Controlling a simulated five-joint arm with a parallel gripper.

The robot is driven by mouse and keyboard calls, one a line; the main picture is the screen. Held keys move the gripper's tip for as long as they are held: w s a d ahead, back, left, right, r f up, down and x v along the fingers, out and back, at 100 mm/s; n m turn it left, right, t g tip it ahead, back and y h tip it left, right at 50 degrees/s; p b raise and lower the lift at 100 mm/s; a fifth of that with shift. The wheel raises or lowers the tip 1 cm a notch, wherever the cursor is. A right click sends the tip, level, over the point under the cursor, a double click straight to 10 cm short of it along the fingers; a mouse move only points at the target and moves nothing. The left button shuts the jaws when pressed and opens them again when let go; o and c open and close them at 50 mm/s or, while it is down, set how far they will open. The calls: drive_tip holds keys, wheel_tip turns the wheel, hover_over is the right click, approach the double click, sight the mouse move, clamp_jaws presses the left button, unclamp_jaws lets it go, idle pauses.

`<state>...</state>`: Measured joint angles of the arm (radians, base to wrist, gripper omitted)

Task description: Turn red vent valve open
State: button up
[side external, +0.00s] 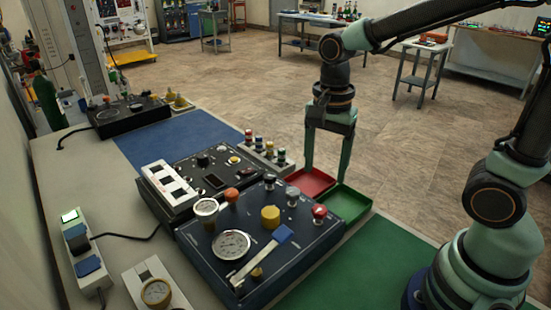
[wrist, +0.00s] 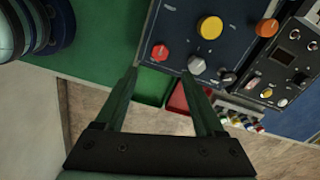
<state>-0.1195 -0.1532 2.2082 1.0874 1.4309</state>
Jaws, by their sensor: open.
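The red vent valve, a red-topped knob (side external: 320,212), stands at the near right corner of the dark control panel (side external: 205,255). In the wrist view the red knob (wrist: 160,53) lies just beyond my fingertips, between their lines. My gripper (side external: 325,180) is open and empty, pointing down near the panel's right edge, apart from the knob. Its two green fingers also show in the wrist view (wrist: 158,74). A grey knob (wrist: 196,65) sits close beside the red one, near one fingertip. The knob's turn position cannot be told.
The panel also carries a yellow knob (side external: 270,216), an orange knob (side external: 231,195), a gauge (side external: 231,245) and a blue-ended lever (side external: 262,255). A red tray (side external: 308,182) and a green tray (side external: 347,203) lie at the panel's edge. A second panel (side external: 200,175) adjoins it.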

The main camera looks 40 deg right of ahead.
sight(320, 209)
wheel_tip(320, 209, down, 10)
drive_tip(key=shift+f, duration=0.15)
idle(0.4)
clamp_jaws()
